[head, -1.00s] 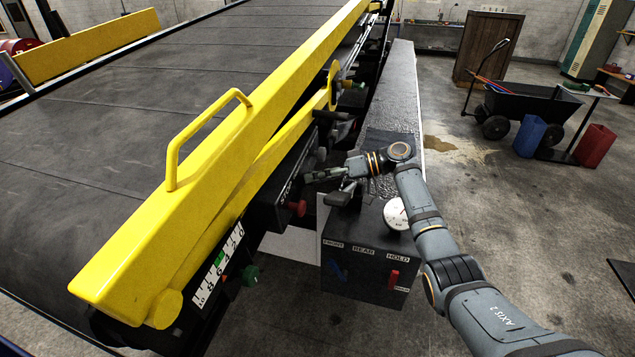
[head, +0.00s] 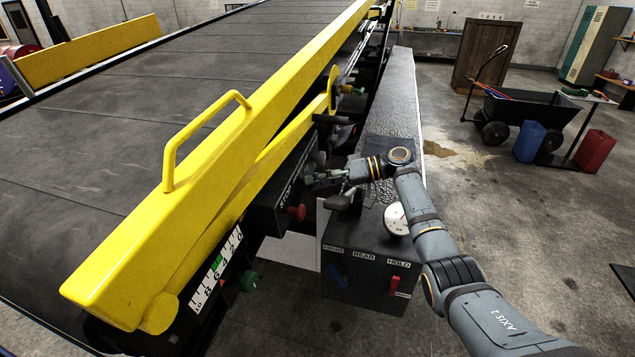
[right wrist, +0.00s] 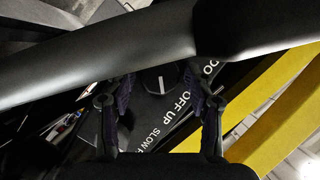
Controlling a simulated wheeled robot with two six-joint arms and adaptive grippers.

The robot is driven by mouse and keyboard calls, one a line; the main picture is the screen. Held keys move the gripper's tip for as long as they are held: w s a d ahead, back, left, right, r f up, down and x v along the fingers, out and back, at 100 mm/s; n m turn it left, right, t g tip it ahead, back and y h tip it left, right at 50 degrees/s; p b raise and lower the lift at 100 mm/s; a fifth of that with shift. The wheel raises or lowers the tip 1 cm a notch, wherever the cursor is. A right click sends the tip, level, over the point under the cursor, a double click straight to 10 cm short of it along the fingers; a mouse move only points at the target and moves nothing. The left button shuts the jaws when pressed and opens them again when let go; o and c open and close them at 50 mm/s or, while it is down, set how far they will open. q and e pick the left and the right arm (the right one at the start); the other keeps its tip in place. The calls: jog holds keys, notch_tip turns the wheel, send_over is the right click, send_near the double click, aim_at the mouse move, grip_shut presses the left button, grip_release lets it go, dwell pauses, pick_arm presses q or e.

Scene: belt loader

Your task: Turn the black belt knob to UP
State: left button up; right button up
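The black belt knob (right wrist: 160,80) shows in the right wrist view, with a white pointer line on its face. White lettering beside it reads OFF, UP and SLOW; part of the lettering is cut off. The pointer's exact label is hard to tell. My right gripper (right wrist: 158,88) is open, with one finger on each side of the knob; whether they touch it is unclear. In the head view my right gripper (head: 314,180) reaches the side of the black control box (head: 268,208), and the knob is hidden there. My left gripper is not in view.
A red button (head: 297,212) sticks out of the control box near my gripper. A yellow rail (head: 230,140) runs along the belt. A grey box with blue and red levers (head: 365,265) stands below my arm. A thick dark bar (right wrist: 90,70) crosses the wrist view.

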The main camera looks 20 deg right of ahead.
jog(key=shift+o, duration=0.2)
jog(key=shift+d, duration=0.1)
jog(key=v, duration=1.2)
jog(key=shift+r, duration=0.1)
